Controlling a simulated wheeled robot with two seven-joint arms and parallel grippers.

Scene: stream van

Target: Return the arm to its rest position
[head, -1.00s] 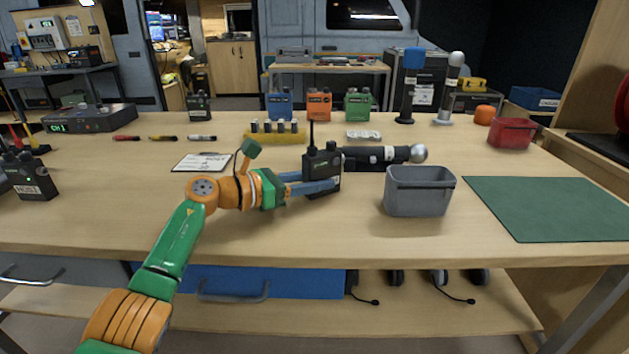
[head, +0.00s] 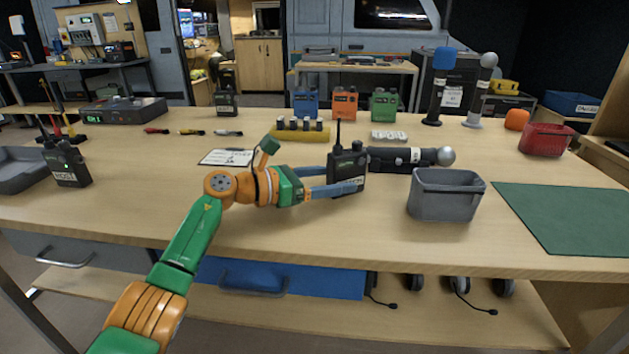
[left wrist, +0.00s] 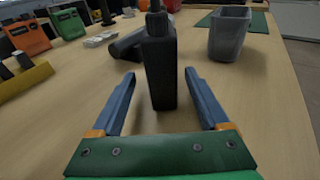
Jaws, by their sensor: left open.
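My left arm, green and orange, reaches in from the lower left over the table in the head view. Its left gripper (head: 336,189) is open, with its two blue fingers around the lower part of a black radio (head: 348,165). The radio stands upright on the table. In the left wrist view the radio (left wrist: 159,65) stands between and just beyond the fingertips (left wrist: 160,88), with a gap on both sides. My right arm and gripper are not in view.
A grey bin (head: 445,197) stands right of the radio. A black microphone (head: 405,159) lies behind it. A green mat (head: 565,215) covers the right side. The table in front is clear.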

